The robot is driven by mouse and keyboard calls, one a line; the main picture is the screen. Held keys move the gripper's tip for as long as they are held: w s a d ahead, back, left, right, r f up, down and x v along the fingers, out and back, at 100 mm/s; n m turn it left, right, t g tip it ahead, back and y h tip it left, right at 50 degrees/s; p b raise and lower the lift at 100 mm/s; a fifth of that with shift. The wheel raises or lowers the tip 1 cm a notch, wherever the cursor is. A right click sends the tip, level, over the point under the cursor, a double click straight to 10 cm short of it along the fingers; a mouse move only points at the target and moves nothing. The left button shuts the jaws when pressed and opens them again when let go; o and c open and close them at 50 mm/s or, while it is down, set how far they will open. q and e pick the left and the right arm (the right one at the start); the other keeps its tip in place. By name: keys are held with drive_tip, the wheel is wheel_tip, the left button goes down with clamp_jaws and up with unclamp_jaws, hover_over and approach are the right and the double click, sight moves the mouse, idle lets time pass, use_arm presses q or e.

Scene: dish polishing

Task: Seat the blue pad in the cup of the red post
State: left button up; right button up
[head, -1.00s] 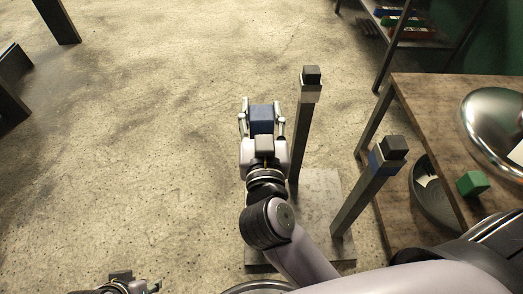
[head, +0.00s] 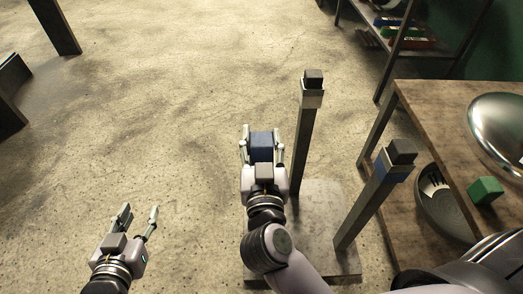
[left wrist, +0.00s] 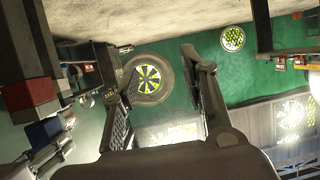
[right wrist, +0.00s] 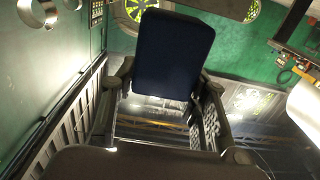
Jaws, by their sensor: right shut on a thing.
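The blue pad (head: 262,146) is a dark blue block between the fingers of my right gripper (head: 263,140). That gripper is shut on it and holds it up, left of the white-banded post. The pad also fills the upper middle of the right wrist view (right wrist: 172,52). My left gripper (head: 138,220) is open and empty at lower left. No red post shows in the head view. In the left wrist view a red band (left wrist: 30,92) on a dark upright shows at the left edge, probably the red post; its cup cannot be made out.
A white-banded post (head: 313,98) and a blue-banded post (head: 393,166), both dark-capped, stand on a grey base plate (head: 318,230). A wooden table (head: 430,110) at right bears a green block (head: 485,190) and shiny dome (head: 503,130).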

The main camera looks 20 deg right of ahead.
sight(262, 159)
wheel_tip(262, 159, down, 3)
drive_tip(key=shift+f+b, duration=0.1)
drive_tip(key=shift+b, duration=0.8)
use_arm(q)
wheel_tip(262, 159, up, 9)
drive_tip(key=w+d+t+h, duration=0.1)
drive_tip(key=w+d+t, duration=0.1)
drive_tip(key=t, duration=0.3)
drive_tip(key=shift+w+h, duration=0.2)
drive_tip(key=shift+h, duration=0.2)
use_arm(e)
drive_tip(key=o, duration=1.3)
drive_tip(key=shift+f, duration=0.1)
drive_tip(key=shift+c, duration=0.2)
use_arm(q)
drive_tip(key=shift+a+f, duration=0.1)
drive_tip(key=shift+f, duration=0.15)
